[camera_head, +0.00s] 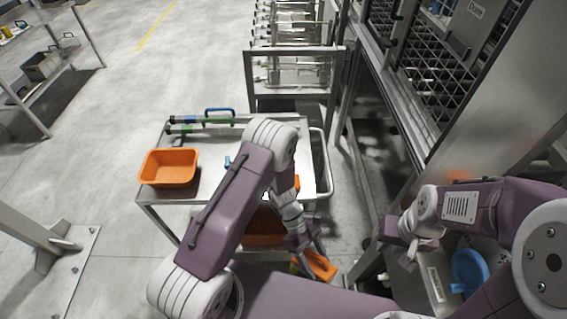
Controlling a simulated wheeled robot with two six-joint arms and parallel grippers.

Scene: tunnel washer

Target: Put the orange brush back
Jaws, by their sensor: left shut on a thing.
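My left gripper (312,252) points downward in front of the steel cart and is shut on the orange brush (319,266). Only a small orange part of the brush shows at the fingers; my arm hides the rest. My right gripper (408,252) is at the right, beside the machine and apart from the brush. Its fingers are too small and covered to tell whether they are open.
The steel cart (165,194) carries an orange bin (169,167) and brushes with green (205,121) and blue (219,111) parts. Another orange bin (262,232) is lower down. A blue round thing (469,270) is at lower right.

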